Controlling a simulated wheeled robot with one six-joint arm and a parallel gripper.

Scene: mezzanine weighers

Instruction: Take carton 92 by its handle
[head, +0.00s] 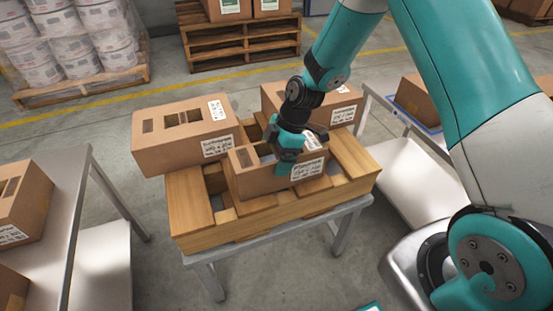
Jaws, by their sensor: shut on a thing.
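Three brown cartons with white labels stand on a wooden pallet (190,208) on a metal table. The small near carton (258,183) has openings in its top and a label at its right front. My gripper (286,165) is at this carton's top, its teal jaws shut on it, apparently at the strip between the openings; the arm's end hides part of that. A longer carton (165,150) is at the left, and another carton (270,97) is behind my gripper. The label numbers are too small to read, so I cannot tell which is carton 92.
The metal table (350,208) holds the pallet. A steel table (75,210) with cartons stands at the left, another (395,170) at the right. Wrapped buckets (70,45) and stacked pallets (240,42) are behind. Grey floor is clear between them.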

